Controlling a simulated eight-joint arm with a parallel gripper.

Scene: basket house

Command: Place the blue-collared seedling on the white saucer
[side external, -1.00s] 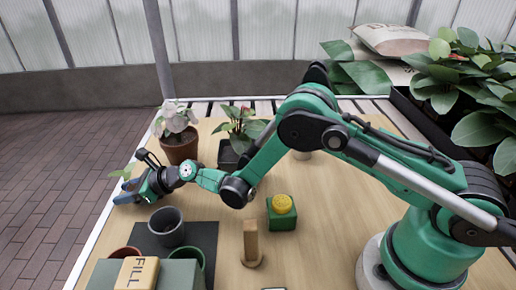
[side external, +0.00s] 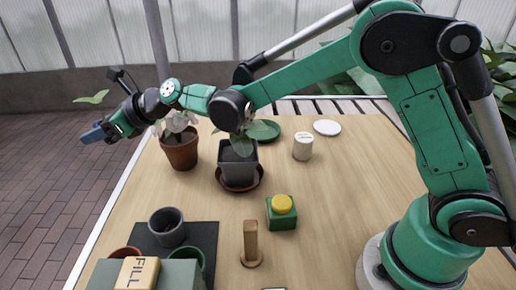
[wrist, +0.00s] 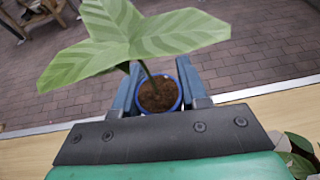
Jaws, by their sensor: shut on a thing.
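The blue-collared seedling shows in the wrist view (wrist: 157,95) as a pot with a blue rim, dark soil and broad green leaves, held between the two fingers of my gripper (wrist: 160,97). In the side view my gripper (side external: 97,132) is raised above the far left edge of the table, with a leaf (side external: 92,98) of the seedling sticking up behind it. Its pot is mostly hidden there. The white saucer (side external: 327,127) lies empty at the back right of the table. A green saucer (side external: 265,130) lies left of it.
A flowering plant in a terracotta pot (side external: 180,151) and a plant in a dark square pot (side external: 238,166) stand below my arm.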

